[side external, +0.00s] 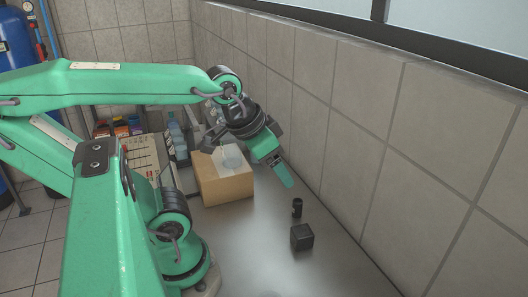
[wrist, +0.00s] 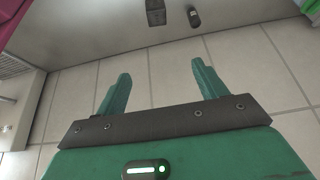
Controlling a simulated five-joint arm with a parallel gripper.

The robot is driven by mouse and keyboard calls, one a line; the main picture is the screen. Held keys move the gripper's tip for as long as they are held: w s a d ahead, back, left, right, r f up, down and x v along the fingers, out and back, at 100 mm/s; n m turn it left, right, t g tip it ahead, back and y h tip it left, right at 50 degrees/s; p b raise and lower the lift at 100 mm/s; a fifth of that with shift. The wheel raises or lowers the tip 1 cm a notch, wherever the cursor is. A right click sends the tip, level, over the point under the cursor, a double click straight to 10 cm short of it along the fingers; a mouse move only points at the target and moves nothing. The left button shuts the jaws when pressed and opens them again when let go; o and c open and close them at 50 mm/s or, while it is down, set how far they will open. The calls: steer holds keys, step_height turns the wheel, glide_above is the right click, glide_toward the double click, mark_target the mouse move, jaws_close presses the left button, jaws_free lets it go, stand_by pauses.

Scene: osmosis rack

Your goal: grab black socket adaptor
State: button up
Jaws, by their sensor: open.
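A small black cylindrical piece (side external: 297,208), which looks like the socket adaptor, stands on the grey metal bench in the side view. A black cube-like block (side external: 302,238) sits close to it, nearer the camera. In the wrist view the cylinder (wrist: 193,17) and the block (wrist: 155,12) show at the top edge, beyond my fingertips. My gripper (side external: 283,176) is above the bench, up and to the left of the cylinder in the side view. In the wrist view its two green fingers (wrist: 160,72) are apart with nothing between them.
A cardboard box (side external: 225,185) with clear material on top stands on the bench to the left of my gripper. A tiled wall (side external: 400,150) runs along the bench's right side. The bench (side external: 250,250) is bare in front of the box.

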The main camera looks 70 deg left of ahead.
steer(key=m+g, duration=0.1)
steer(key=g, duration=0.4)
glide_above(306, 230)
step_height(306, 230, down, 14)
steer(key=shift+f, duration=0.2)
steer(key=shift+w+f+g, duration=0.2)
steer(key=shift+f+g, duration=0.1)
steer(key=shift+f, duration=0.25)
steer(key=shift+f, duration=0.1)
steer(key=shift+f, duration=1.2)
steer(key=shift+s+f, duration=0.15)
steer(key=shift+f, duration=2.45)
